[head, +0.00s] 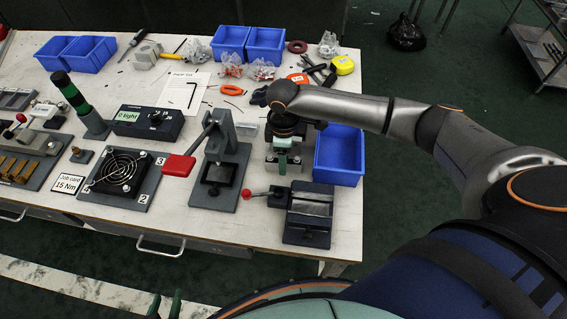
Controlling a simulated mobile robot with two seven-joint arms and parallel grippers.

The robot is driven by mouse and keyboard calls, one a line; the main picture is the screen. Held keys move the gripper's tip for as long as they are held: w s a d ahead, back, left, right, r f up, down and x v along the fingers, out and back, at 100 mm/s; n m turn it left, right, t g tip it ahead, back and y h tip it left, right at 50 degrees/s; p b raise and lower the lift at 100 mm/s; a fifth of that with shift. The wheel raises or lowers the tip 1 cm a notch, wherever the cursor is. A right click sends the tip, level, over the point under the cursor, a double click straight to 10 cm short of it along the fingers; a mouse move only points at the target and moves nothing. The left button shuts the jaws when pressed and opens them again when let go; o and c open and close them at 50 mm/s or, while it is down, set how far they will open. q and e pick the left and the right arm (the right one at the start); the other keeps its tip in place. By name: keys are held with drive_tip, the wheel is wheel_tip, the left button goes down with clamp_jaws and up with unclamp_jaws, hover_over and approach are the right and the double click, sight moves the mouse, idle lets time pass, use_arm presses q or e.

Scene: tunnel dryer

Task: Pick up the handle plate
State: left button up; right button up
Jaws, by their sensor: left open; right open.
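My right gripper (283,143) reaches in from the right and points down over a small grey fixture (271,164) near the table's front right. Its fingers are open, with a pale green part showing at their tips. The fixture is partly hidden by the gripper. I cannot make out for certain which piece is the handle plate; anything between the fingers is too small and covered to tell. My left gripper (165,305) shows only as two dark green fingertips at the bottom edge, apart and empty, in front of the table.
A blue bin (339,158) stands just right of the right gripper. A vise (308,213) with a red-knobbed handle is in front. A press (219,170) with a red handle and a fan unit (122,172) stand left. Blue bins, tools and bags fill the back.

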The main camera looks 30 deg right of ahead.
drive_tip(key=shift+c, duration=0.3)
clamp_jaws()
idle(1.0)
